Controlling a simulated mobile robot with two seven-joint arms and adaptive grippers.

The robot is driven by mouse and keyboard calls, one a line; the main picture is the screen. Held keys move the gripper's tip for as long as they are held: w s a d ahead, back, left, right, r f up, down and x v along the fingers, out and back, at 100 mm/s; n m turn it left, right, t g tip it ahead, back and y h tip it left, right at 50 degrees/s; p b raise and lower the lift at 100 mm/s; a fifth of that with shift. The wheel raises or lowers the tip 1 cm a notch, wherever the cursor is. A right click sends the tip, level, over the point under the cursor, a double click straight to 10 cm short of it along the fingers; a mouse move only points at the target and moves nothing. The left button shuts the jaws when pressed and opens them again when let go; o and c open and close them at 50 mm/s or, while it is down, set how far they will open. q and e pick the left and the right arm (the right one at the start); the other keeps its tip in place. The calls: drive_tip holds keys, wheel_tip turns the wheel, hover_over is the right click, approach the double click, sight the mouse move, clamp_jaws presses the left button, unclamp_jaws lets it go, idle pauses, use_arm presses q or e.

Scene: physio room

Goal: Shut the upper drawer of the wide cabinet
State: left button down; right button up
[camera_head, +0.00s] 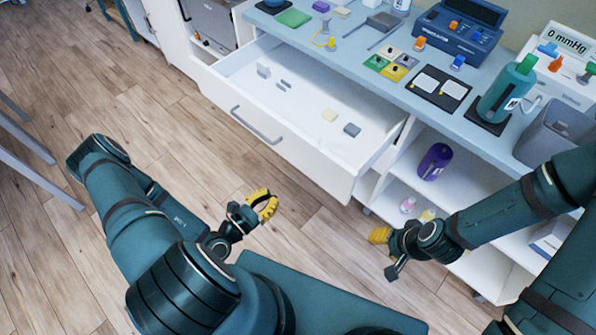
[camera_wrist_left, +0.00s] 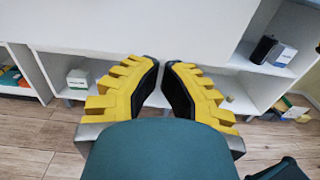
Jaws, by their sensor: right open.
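The upper drawer (camera_head: 295,143) of the wide cabinet is pulled far out, its white front and grey bar handle (camera_head: 256,126) facing the lower left. A few small blocks lie inside it. My left gripper (camera_head: 266,204) is in front of the drawer front, apart from it, over the floor in the head view. Its yellow fingers are empty, with a gap between the tips (camera_wrist_left: 160,62). A plain white panel fills the top of the left wrist view beyond them. My right gripper (camera_head: 379,236) is open, near the drawer's right end and the lower shelves; its fingertips are partly hidden.
The blue-grey cabinet top (camera_head: 345,60) carries a teal bottle (camera_head: 505,92), a dark device (camera_head: 457,30), coloured cards and a grey bin (camera_head: 553,135). A purple bottle (camera_head: 434,161) stands on an open shelf below. The wooden floor (camera_head: 130,110) left of the drawer is clear.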

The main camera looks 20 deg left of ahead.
sight(305, 164)
use_arm(q)
drive_tip(key=b+x, duration=0.2)
drive_tip(key=x, duration=1.2)
drive_tip(key=shift+a, duration=0.2)
use_arm(e)
drive_tip(key=shift+w+f, duration=0.25)
drive_tip(key=shift+f, duration=0.95)
drive_tip(key=shift+r, duration=0.1)
